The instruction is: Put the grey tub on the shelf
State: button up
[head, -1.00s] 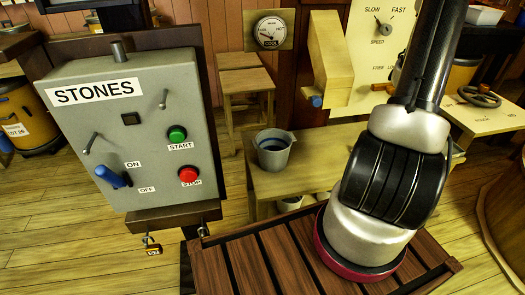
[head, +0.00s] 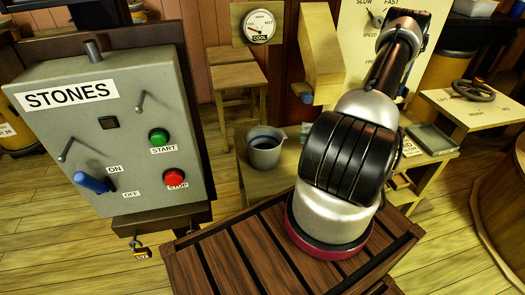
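A grey tub (head: 264,152) with a small lip stands upright on a low pale wooden bench (head: 283,180), left of my arm. Its inside looks dark, and I cannot tell what is in it. Another pale grey container (head: 474,7) is cut off at the top right edge, on a dark surface. I cannot tell which surface is the shelf. My gripper is not in view; only my arm shows, rising from the slatted wooden deck at the front.
A table with a handwheel (head: 473,90) is at right. A stepped wooden stool (head: 235,78) stands behind the tub.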

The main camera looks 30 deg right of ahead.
aim_at(284, 133)
jog(key=x, duration=0.6)
jog(key=shift+a+f, duration=0.1)
jog(key=shift+a, duration=0.25)
grip_shut()
